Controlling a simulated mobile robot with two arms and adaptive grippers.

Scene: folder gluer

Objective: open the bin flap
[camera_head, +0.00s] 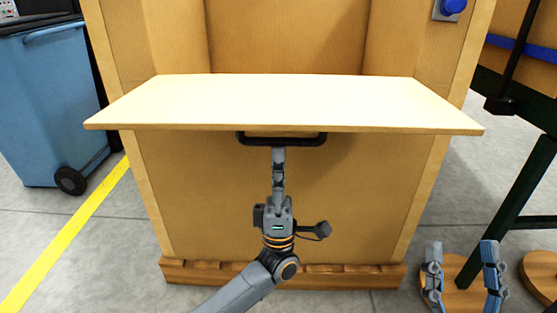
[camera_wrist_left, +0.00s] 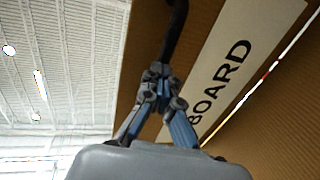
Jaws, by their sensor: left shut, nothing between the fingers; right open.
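The bin flap (camera_head: 285,102) is a pale board that stands out roughly level from the front of a tan bin (camera_head: 230,190), with the recess open above and behind it. A black bar handle (camera_head: 282,140) hangs under its front edge. My left gripper (camera_head: 278,152) reaches up from below to the middle of the handle. In the left wrist view the fingers (camera_wrist_left: 157,75) are closed together, right by the handle (camera_wrist_left: 176,30); whether they touch it I cannot tell. My right gripper (camera_head: 462,262) is open and empty at the lower right.
A blue wheeled bin (camera_head: 48,105) stands at the left beside a yellow floor line (camera_head: 70,230). A dark green frame (camera_head: 505,190) and round wooden pieces (camera_head: 540,275) are at the right. The left wrist view shows a white "BOARD" label (camera_wrist_left: 238,60).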

